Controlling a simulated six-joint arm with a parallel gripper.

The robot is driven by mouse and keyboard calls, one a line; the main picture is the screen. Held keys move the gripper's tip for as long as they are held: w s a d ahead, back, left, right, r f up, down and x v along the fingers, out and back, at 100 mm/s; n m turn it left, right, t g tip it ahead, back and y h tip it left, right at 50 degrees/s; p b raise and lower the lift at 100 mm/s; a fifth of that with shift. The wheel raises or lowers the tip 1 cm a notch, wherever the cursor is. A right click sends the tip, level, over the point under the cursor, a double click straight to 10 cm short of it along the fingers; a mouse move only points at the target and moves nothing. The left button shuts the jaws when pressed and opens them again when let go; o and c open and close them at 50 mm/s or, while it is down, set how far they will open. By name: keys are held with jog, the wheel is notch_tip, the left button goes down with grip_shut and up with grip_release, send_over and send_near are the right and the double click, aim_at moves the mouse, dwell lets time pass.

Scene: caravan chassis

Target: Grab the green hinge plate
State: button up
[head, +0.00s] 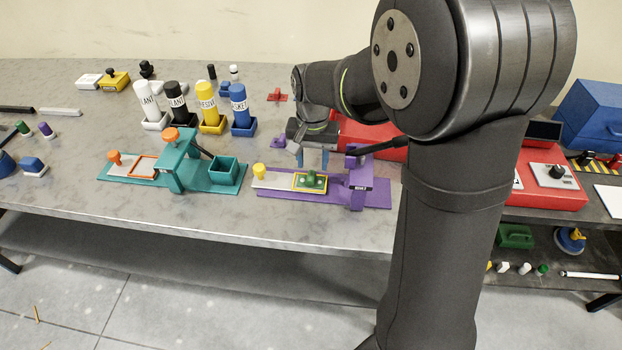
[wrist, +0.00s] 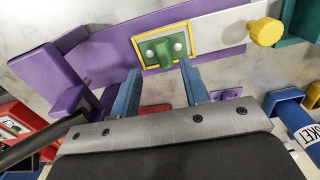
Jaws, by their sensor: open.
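The green hinge plate (head: 312,180) lies inside a yellow-rimmed frame (head: 297,187) on the purple fixture (head: 278,197). In the wrist view the green hinge plate (wrist: 157,51) shows two pale round spots and a raised middle. My gripper (head: 312,158) is open and empty, with its blue fingers pointing down above the plate. In the wrist view my gripper (wrist: 159,66) has one finger to each side of the plate's near edge. The fingers look apart from the plate; the exact height gap is hard to tell.
A purple upright (head: 357,180) with a black lever (head: 380,147) stands close right of the plate. A yellow knob (head: 259,171) is at the fixture's left end. A teal fixture (head: 180,170) stands further left. Bottles, including a blue one (head: 239,105), stand behind.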

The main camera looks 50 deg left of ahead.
aim_at(311, 176)
jog(key=shift+s+a+f, duration=0.1)
jog(key=shift+f, duration=1.25)
jog(key=shift+s+a+f, duration=0.1)
jog(key=shift+f, duration=1.25)
grip_shut()
